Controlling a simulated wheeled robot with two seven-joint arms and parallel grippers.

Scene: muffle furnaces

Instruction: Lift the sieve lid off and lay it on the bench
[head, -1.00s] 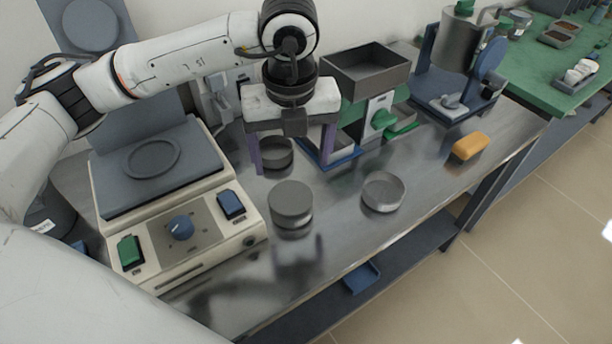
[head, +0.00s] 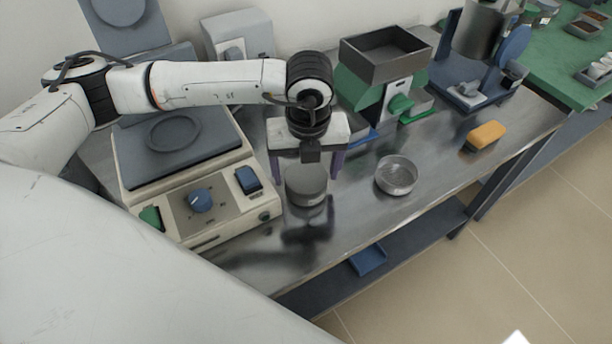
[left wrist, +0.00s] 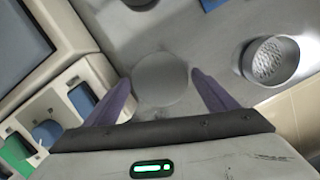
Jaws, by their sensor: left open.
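The sieve lid (head: 306,177) is a grey disc on top of a short round sieve stack (head: 306,196) standing on the steel bench. In the left wrist view the lid (left wrist: 160,78) lies between and just beyond the fingertips. My left gripper (head: 306,172) is open and points down over the lid, one finger on each side, apart from it as far as I can see. It also shows in the left wrist view (left wrist: 162,82). My right gripper is not in view.
An open round sieve (head: 396,176) stands to the right on the bench (head: 350,222). A beige shaker-like machine (head: 190,190) is close on the left. A green-and-grey machine (head: 385,75) stands behind. A yellow sponge-like block (head: 486,135) lies farther right. The front bench strip is clear.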

